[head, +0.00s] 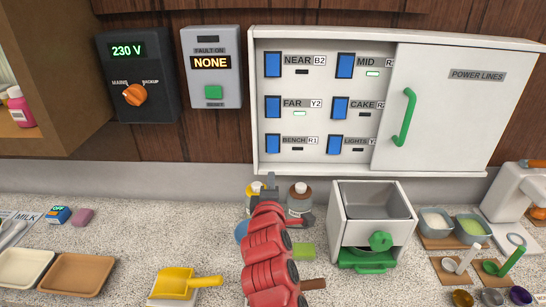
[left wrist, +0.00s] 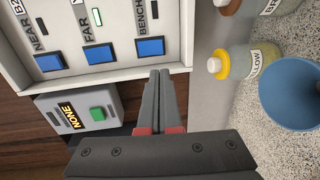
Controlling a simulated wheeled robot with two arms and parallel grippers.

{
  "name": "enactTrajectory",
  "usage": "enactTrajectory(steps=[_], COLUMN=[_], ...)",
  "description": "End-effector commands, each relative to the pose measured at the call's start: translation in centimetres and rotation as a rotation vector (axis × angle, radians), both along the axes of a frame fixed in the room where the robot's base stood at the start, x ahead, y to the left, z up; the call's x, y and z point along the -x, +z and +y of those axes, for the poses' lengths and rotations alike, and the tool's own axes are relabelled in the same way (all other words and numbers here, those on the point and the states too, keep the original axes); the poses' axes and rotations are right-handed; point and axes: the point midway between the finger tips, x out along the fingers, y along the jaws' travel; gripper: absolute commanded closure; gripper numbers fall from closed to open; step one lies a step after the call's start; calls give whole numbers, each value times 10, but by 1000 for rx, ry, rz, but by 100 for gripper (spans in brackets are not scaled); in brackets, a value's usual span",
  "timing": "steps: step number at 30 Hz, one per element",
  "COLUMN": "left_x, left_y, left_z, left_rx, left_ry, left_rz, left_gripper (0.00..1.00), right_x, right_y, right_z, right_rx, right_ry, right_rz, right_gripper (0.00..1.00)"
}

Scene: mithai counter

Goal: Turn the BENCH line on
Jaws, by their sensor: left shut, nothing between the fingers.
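The BENCH R1 switch is a blue rocker (head: 273,144) at the bottom left of the white power panel (head: 320,165). Its small lamp (head: 293,149) is dark. The same BENCH switch shows in the left wrist view (left wrist: 150,47), just above and left of my fingertips. My left gripper (head: 264,183) is shut and empty, in front of the panel's lower edge and below the BENCH switch. In the left wrist view its two fingers (left wrist: 160,76) lie together, pointing toward the panel. I cannot tell whether they touch it. My right gripper is not in view.
FAR (head: 273,106) and MID (head: 345,65) have lit lamps; NEAR, CAKE and LIGHTS lamps are dark. A sliding door (head: 450,120) covers the panel's right side. The fault box (head: 211,85) reads NONE. Bottles (head: 299,199) and a grinder (head: 370,225) stand below.

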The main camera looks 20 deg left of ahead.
Motion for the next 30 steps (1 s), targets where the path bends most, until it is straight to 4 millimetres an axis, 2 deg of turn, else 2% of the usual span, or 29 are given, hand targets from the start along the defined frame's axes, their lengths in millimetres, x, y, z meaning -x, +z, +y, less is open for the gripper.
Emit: enactTrajectory(steps=[4, 21, 30], left_x=[-18, -103, -126], left_y=[-4, -10, -14], left_z=[7, 31, 37], left_rx=[-2, -3, -3], left_ry=[4, 0, 1], left_rz=[1, 4, 0], left_gripper=[100, 100, 100], right_x=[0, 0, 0], right_y=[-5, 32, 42], right_z=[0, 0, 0], right_rx=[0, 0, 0], right_ry=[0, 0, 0], right_rz=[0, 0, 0], right_gripper=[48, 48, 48])
